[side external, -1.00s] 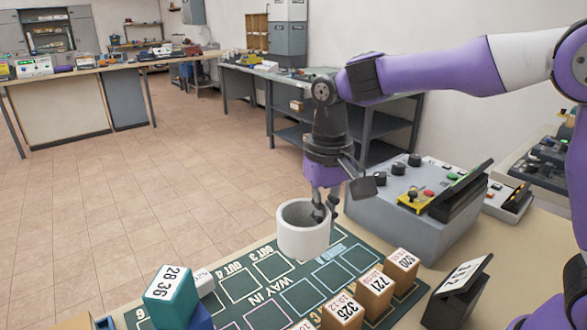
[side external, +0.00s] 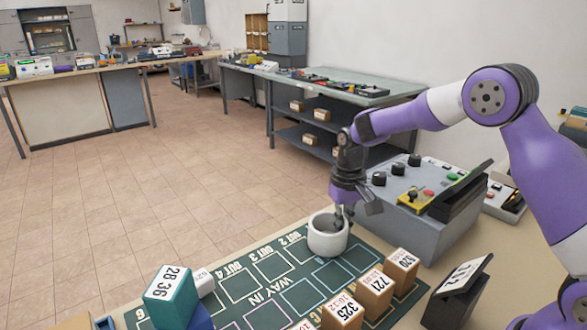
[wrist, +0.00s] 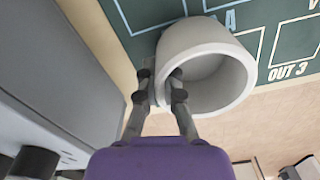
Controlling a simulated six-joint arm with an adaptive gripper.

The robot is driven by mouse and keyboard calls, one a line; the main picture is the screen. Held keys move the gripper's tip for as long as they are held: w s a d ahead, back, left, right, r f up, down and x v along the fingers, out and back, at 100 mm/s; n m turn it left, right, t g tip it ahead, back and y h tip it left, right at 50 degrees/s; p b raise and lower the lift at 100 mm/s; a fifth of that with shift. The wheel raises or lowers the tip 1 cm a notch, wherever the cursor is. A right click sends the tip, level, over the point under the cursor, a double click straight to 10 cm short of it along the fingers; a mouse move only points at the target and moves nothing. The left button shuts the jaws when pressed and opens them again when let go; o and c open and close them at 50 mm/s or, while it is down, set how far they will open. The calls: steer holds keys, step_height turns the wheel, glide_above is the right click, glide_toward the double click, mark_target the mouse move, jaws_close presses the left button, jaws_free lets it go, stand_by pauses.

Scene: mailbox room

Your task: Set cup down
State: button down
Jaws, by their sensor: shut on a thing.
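A white cup (side external: 327,240) is upright at the far right part of the dark green mat (side external: 236,312), beside the grey control box. In the wrist view the cup (wrist: 215,35) shows its open mouth, with one finger inside the rim and one outside. My gripper (side external: 343,216) is shut on the cup's wall from above, on the side near the control box. The cup's base is at or just above the mat; I cannot tell whether it touches.
A grey control box (side external: 405,220) with knobs and buttons stands close to the right. Tan numbered blocks (side external: 373,294) line the mat's near right edge. A teal block (side external: 171,292) stands at the left. Marked squares (side external: 271,266) left of the cup are bare.

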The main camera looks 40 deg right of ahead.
steer(key=shift+f, duration=0.2)
steer(key=c, duration=1)
jaws_free()
steer(key=shift+c, duration=0.2)
steer(key=shift+r, duration=0.1)
step_height(320, 180, up, 15)
steer(key=s+t, duration=0.1)
steer(key=s, duration=0.2)
steer(key=s+a+n+t, duration=0.1)
steer(key=s+t, duration=0.1)
steer(key=s, duration=0.5)
steer(key=s+a+n+t, duration=0.2)
steer(key=s, duration=0.6)
steer(key=shift+a+t, duration=0.25)
steer(key=shift+t, duration=0.05)
steer(key=shift+r, duration=0.1)
